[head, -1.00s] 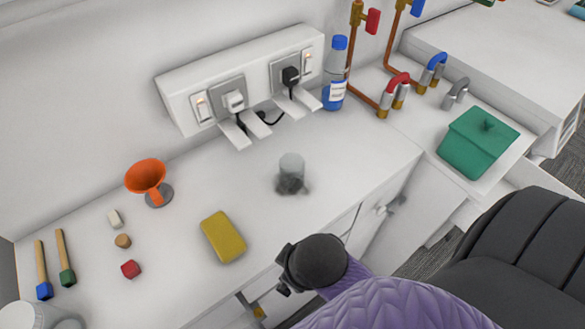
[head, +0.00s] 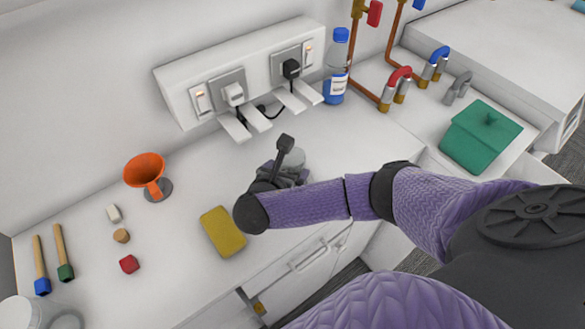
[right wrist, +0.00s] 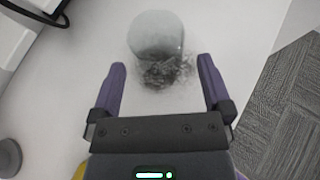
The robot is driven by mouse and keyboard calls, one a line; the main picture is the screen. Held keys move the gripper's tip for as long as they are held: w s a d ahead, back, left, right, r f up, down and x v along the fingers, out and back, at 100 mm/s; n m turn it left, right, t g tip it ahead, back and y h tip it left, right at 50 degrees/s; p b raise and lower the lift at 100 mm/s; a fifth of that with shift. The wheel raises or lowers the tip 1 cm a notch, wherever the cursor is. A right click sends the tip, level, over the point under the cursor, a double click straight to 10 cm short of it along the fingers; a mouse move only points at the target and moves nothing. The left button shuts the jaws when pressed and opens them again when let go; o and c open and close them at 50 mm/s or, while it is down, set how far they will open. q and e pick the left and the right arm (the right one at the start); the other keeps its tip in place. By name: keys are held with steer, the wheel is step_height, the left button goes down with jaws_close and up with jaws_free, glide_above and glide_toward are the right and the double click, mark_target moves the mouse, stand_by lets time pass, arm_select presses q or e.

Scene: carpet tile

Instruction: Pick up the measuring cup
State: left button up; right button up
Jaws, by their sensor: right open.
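The measuring cup (right wrist: 157,35) is a small clear grey vessel standing on the white counter, with a dark speckled patch at its lower near side. In the head view the cup (head: 294,157) is mostly hidden behind my right gripper (head: 284,170). In the right wrist view my right gripper (right wrist: 163,85) is open. Its two purple fingers point toward the cup, and the cup lies just ahead, between the lines of the fingers. Nothing is held. My left gripper is not in view.
A yellow sponge (head: 223,232) lies left of my right forearm. A blue-capped bottle (head: 336,75) and a socket panel (head: 181,97) stand behind. Counter around the cup is clear.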

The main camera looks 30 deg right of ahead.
mark_target(296, 154)
steer(key=x, duration=0.2)
steer(key=b+x, duration=0.1)
steer(key=x, duration=0.2)
steer(key=shift+w+d+b, duration=0.2)
steer(key=shift+w+b, duration=0.1)
steer(key=shift+w, duration=0.05)
steer(key=shift+r, duration=0.1)
steer(key=c, duration=1)
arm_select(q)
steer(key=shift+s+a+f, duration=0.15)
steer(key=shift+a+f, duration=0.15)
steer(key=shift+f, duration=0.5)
arm_select(e)
steer(key=shift+r, duration=0.1)
